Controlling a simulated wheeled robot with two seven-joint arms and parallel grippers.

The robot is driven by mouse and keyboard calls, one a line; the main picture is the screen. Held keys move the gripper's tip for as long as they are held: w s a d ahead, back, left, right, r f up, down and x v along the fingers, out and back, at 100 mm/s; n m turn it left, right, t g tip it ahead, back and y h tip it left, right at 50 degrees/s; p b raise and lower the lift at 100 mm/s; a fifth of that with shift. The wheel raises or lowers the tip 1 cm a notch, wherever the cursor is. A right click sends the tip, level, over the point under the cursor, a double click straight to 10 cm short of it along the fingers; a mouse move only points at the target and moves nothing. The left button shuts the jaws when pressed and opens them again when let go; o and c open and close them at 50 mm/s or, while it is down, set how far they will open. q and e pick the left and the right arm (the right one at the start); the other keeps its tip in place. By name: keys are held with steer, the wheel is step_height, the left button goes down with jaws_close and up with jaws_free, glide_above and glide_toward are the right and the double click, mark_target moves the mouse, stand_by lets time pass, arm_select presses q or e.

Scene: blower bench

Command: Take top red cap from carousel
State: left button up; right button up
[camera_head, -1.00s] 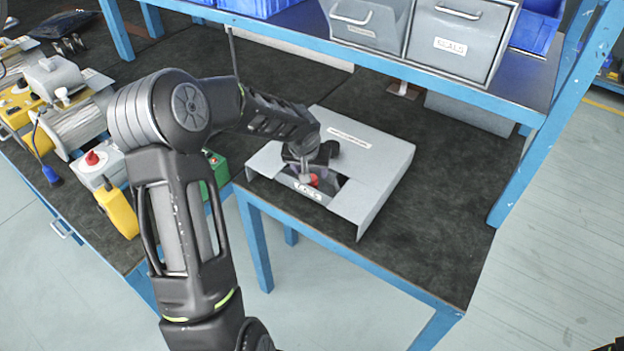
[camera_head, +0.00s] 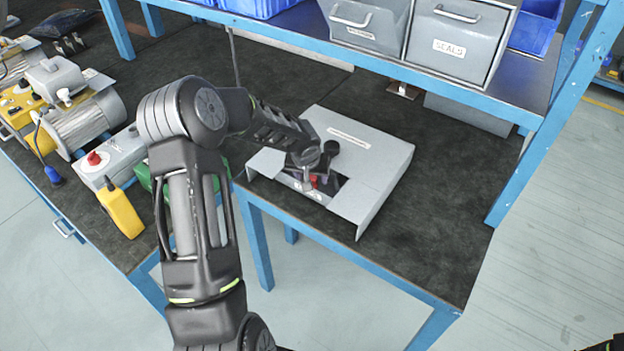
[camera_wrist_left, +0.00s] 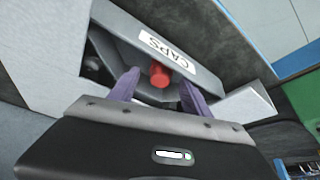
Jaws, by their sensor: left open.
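The carousel is a grey box (camera_head: 372,185) on the dark bench mat, with an opening at its front and a label reading CAPS in the left wrist view (camera_wrist_left: 167,52). A red cap (camera_head: 314,181) shows in the opening. It also shows in the left wrist view (camera_wrist_left: 160,75), between the two purple fingers. My left gripper (camera_wrist_left: 156,88) is open at the opening, with a finger on either side of the cap and visible gaps to it. In the head view the left gripper (camera_head: 308,180) partly covers the opening. My right gripper is not identifiable in view.
A shelf with grey drawers (camera_head: 458,40) and blue bins (camera_head: 252,6) stands over the back of the bench. At left are a motor (camera_head: 85,118), a grey box with a red button (camera_head: 106,158) and a yellow box (camera_head: 121,210). The mat right of the carousel is clear.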

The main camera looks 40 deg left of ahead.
arm_select(q)
steer(key=shift+c, duration=0.6)
jaws_close()
